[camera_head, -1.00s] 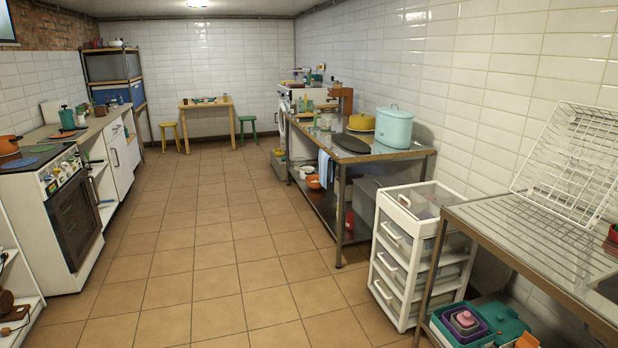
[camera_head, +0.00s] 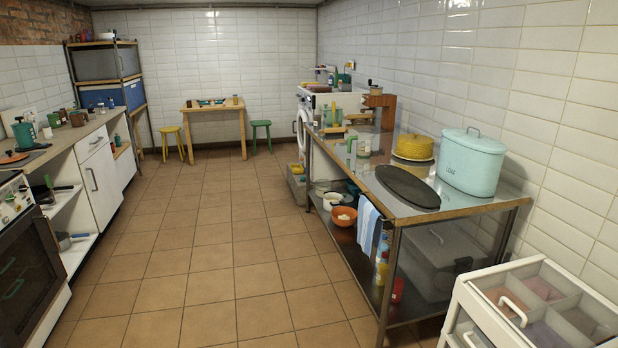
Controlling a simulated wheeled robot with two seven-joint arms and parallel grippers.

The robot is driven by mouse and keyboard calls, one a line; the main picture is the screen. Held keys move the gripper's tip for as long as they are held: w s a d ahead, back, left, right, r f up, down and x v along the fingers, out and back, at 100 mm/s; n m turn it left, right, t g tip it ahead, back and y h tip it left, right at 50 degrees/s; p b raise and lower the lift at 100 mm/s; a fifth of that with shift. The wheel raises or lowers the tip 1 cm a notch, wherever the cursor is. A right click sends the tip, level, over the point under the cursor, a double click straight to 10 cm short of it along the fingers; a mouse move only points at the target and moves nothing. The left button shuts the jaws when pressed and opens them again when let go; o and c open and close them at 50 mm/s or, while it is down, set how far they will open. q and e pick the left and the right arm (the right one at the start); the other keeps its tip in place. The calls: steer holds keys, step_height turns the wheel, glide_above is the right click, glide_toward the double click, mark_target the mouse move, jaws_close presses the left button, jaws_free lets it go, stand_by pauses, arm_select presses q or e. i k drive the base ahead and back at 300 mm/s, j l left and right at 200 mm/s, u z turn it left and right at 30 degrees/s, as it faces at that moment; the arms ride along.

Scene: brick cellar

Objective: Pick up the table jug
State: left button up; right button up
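I cannot tell for sure which thing is the table jug. A small clear vessel (camera_head: 364,146) stands on the steel table (camera_head: 448,207) at the right and may be a jug. A teal pot or jug-like vessel (camera_head: 24,133) stands on the left counter. Both are too small to make out a spout. Neither of my grippers is in view.
The tiled floor (camera_head: 225,245) is clear down the middle. A stove (camera_head: 25,265) stands at the left, a white drawer unit (camera_head: 480,300) at the lower right.

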mark_target(364, 140)
steer(key=i+z, duration=0.15)
steer(key=i, duration=0.5)
steer(key=i+j+z, duration=0.1)
steer(key=i, duration=0.5)
steer(key=i+j+z, duration=0.15)
steer(key=i, duration=0.5)
steer(key=j, duration=0.1)
